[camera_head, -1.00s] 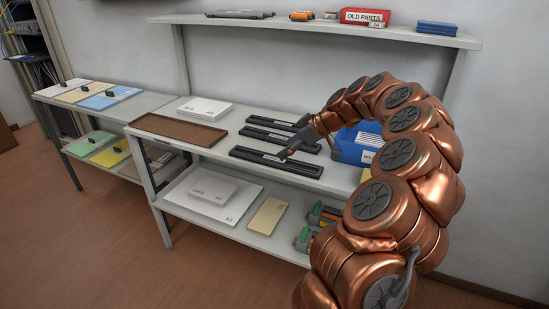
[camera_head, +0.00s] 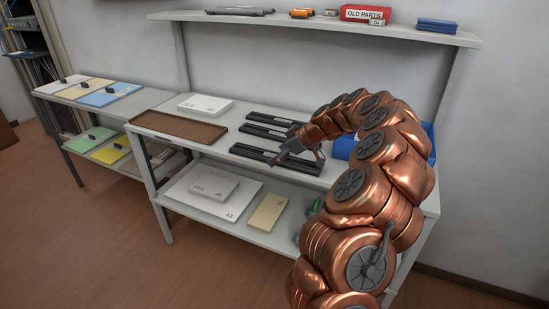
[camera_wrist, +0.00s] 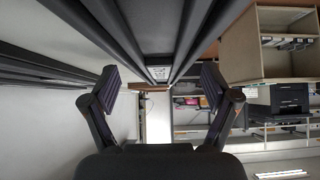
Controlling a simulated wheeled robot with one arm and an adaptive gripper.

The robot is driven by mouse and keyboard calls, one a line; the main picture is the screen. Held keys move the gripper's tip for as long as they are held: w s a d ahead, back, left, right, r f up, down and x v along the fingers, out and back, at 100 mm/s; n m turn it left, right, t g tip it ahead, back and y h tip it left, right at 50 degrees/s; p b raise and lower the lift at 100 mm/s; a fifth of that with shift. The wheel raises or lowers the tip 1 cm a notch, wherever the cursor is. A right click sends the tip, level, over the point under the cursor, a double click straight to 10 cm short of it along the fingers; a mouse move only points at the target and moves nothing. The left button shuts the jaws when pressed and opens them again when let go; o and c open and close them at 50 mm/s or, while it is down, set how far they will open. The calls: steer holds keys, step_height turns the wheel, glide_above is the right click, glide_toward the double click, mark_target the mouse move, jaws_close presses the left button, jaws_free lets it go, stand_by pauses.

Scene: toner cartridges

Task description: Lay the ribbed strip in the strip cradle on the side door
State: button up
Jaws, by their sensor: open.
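Three long black strips with small pale labels lie side by side on the worktop. They are the front strip (camera_head: 246,152), the middle strip (camera_head: 262,132) and the back strip (camera_head: 275,118). My gripper (camera_head: 281,160) is at the front strip and hides part of it. In the wrist view, my gripper (camera_wrist: 160,86) is open and empty, its fingers spread to either side of a dark, lengthwise-ridged strip (camera_wrist: 158,40) with a label. I cannot tell whether the fingers touch it. I cannot make out the side door or its cradle.
A brown tray (camera_head: 150,126) and a white box (camera_head: 205,106) are left of the strips. A blue bin (camera_head: 346,146) stands right, partly behind my arm. The upper shelf (camera_head: 240,20) carries a red OLD PARTS box (camera_head: 366,13).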

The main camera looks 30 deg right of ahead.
steer(key=shift+r, duration=0.15)
steer(key=c, duration=1.4)
